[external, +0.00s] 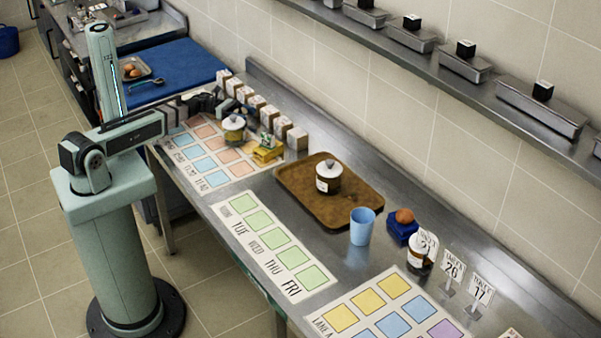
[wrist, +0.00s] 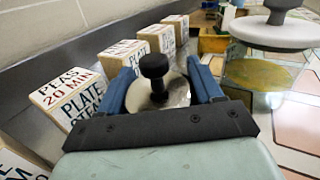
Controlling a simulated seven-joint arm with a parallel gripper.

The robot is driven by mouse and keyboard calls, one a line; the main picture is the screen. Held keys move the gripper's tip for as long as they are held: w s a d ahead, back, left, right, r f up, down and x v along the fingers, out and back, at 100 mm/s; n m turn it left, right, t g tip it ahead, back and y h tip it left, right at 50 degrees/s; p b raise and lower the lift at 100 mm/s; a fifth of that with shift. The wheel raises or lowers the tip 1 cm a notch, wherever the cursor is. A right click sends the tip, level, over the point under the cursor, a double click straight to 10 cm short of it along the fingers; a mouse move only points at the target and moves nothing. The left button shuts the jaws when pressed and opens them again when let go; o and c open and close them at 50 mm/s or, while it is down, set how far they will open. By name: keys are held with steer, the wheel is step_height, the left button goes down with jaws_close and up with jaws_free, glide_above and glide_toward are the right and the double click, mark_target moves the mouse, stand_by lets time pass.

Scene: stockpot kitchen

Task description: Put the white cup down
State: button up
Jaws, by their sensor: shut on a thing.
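My gripper (wrist: 160,82) has its two blue fingers closed on either side of a round, pale, shiny thing with a black knob (wrist: 155,68). Its sides are hidden, so I cannot tell whether it is a cup or a lid. In the external view my gripper (external: 205,103) is at the far left end of the counter, close to the row of lettered blocks. The held thing cannot be made out there, nor whether it touches the counter. I see no plain white cup; a light blue cup (external: 362,226) stands upright at mid counter.
Lettered blocks (wrist: 68,92) stand close left of the fingers. A jar with a white lid (external: 234,127) stands to the right, near a yellow item (external: 267,152). A brown tray (external: 290,190) holds another jar (external: 328,176). A blue mat (external: 185,68) lies behind my arm.

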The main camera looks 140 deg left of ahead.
steer(key=o, duration=1.1)
steer(key=shift+o, duration=0.2)
steer(key=v, duration=1.2)
steer(key=shift+r, duration=0.1)
